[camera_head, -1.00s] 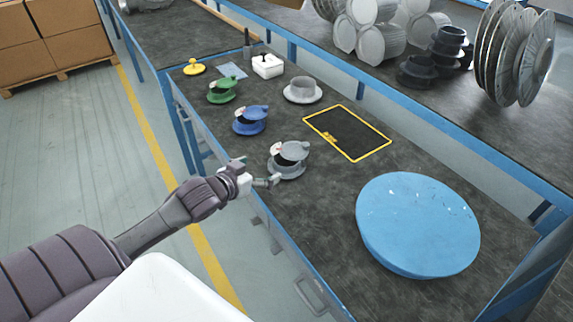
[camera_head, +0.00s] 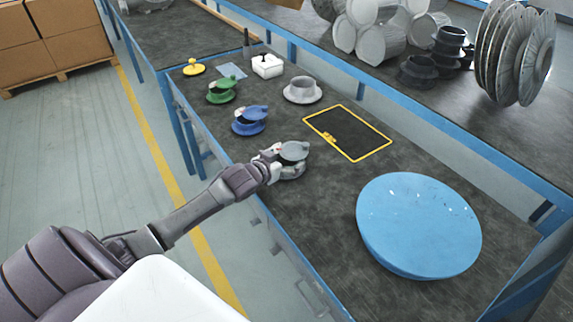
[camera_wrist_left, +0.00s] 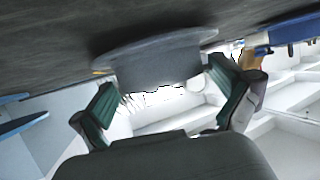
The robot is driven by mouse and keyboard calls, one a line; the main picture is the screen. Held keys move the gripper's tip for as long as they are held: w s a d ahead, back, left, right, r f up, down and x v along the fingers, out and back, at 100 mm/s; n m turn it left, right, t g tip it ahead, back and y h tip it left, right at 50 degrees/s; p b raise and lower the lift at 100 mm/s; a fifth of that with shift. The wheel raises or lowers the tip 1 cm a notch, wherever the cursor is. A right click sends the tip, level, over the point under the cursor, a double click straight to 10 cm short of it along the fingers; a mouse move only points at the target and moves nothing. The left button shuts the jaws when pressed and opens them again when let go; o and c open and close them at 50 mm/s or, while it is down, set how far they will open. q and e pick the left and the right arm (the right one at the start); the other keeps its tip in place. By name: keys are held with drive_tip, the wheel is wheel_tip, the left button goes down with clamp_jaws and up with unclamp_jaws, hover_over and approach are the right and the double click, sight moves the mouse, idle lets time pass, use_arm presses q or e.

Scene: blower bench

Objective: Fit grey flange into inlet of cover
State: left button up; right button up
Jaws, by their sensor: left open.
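The grey flange (camera_head: 294,151), a round collar with a wide rim, stands on the dark bench top in the head view. My left gripper (camera_head: 283,165) is at its near left side and partly hides it. In the left wrist view the flange (camera_wrist_left: 158,66) appears between the two green-padded fingers of my left gripper (camera_wrist_left: 166,100). The fingers are open, one on either side of the collar, with visible gaps. A large blue disc (camera_head: 418,225), likely the cover, lies at the right of the bench; I see no inlet opening in it. My right gripper is not in view.
Grey rolls and discs fill the back bench.

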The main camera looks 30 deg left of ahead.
use_arm(q)
drive_tip(key=shift+s, duration=0.1)
drive_tip(key=c, duration=1.1)
drive_tip(key=shift+c, duration=0.4)
drive_tip(key=shift+r, duration=0.15)
